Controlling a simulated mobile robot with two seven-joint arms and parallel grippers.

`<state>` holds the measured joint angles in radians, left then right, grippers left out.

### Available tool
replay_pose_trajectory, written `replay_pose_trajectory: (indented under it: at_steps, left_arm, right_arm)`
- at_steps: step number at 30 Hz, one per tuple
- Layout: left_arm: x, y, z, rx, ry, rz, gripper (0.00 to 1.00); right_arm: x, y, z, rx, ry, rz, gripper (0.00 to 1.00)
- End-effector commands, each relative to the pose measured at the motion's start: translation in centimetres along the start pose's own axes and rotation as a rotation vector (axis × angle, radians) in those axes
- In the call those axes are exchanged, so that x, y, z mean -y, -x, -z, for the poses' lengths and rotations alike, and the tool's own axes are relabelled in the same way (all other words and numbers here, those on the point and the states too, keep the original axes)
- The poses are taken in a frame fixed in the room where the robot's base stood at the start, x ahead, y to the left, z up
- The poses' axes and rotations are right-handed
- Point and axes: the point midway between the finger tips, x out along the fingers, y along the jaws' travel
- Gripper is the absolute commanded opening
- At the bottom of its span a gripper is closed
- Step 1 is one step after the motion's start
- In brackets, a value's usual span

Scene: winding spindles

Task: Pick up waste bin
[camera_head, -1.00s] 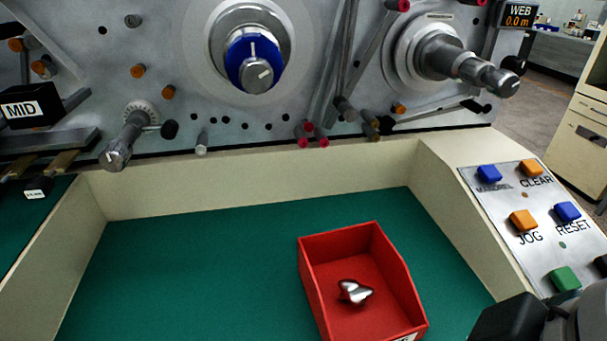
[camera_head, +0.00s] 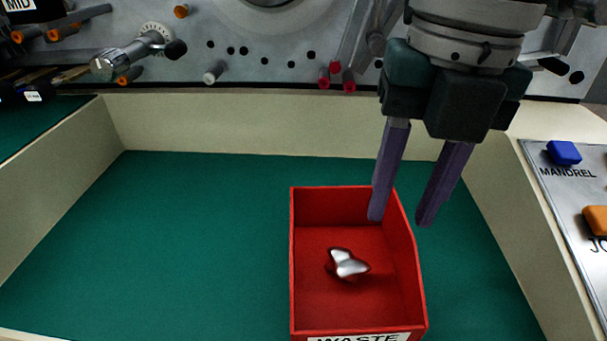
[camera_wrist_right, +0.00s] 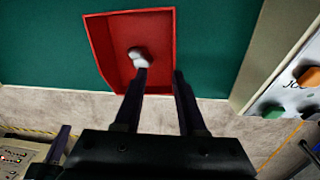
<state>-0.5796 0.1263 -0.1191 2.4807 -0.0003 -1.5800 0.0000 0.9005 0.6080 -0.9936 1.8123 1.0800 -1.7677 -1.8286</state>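The red waste bin (camera_head: 310,300) stands on the green tray floor, its front label reading WASTE. A shiny crumpled metallic piece (camera_head: 348,264) lies inside it. My right gripper (camera_head: 400,221) is open, fingers pointing down at the bin's right wall near its back corner. One finger appears on the inner side of that wall and the other on the outer side; I cannot tell whether either touches. The right wrist view also shows the bin (camera_wrist_right: 103,48) beyond the two fingers. A purple finger-like piece at its lower left seems to belong to my left gripper (camera_wrist_right: 61,143).
The green tray floor (camera_head: 200,235) is clear left of the bin. A cream wall (camera_head: 250,125) runs behind it. The button panel (camera_head: 565,210) lies to the right. The machine face with spindles and pegs (camera_head: 150,48) rises behind.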

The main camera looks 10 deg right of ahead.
Motion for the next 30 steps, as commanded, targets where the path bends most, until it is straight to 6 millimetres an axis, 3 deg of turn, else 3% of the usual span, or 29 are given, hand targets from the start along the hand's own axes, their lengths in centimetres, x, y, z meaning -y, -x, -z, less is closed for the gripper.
replay_pose_trajectory:
  at_steps: [6, 19, 25, 30]
  left_arm:
    - [-0.1, -0.8, -0.2, 0.0, 0.001, -0.001, 0.0]
    - [-0.3, -1.0, -0.3, -0.001, 0.01, -0.009, 0.0]
    - [-0.4, -1.2, -0.3, -0.001, 0.01, -0.009, 0.0]
    - [-0.4, -1.3, -0.4, 0.0, 0.009, -0.009, 0.0]
  right_arm:
    - [1.8, 0.8, -1.7, -0.011, 0.139, 0.055, 0.4]
    - [2.0, -4.3, -1.5, -0.013, 0.147, 0.055, 0.4]
    - [2.0, -7.5, -1.2, -0.012, 0.145, 0.056, 0.4]
    - [2.1, -8.6, -1.2, -0.01, 0.147, 0.055, 0.4]
